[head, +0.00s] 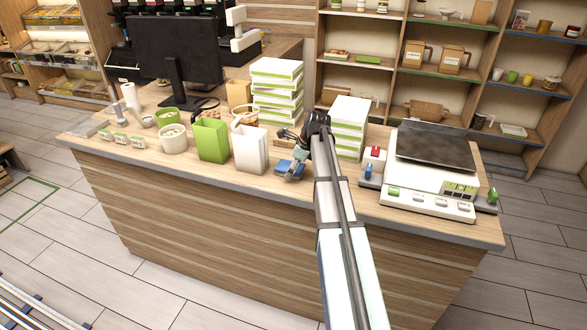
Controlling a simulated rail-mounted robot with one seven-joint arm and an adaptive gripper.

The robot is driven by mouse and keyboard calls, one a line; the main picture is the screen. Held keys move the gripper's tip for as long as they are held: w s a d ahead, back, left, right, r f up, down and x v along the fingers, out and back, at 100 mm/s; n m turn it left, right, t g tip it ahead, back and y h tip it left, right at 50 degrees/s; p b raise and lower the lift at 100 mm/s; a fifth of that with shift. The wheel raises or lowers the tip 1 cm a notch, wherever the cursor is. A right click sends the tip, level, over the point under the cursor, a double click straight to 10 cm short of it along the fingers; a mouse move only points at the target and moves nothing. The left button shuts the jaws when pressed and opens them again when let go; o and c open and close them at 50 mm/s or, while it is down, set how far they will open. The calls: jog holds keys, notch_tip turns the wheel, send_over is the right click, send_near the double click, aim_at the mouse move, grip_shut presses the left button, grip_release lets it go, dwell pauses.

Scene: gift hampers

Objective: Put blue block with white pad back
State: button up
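A blue block (284,166) lies at or just above the counter, right of the white paper bag. Its white pad is not clear at this size. My gripper (293,172) reaches down to it from the upper right, and its dark fingers overlap the block in the picture. I cannot tell whether the fingers are closed on it or only beside it. A second small blue piece (368,169) stands by a red block with a white mark (375,152), left of the scale.
The white bag (250,150) and green bag (211,140) stand close on the left. Stacks of white boxes (348,126) stand behind my arm. The scale (432,177) fills the right end. A strip of bare counter (240,180) runs along the front edge.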

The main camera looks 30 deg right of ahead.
jog(key=shift+r, duration=0.15)
jog(key=b+v, duration=0.2)
jog(key=v, duration=1)
jog(key=shift+b, duration=0.35)
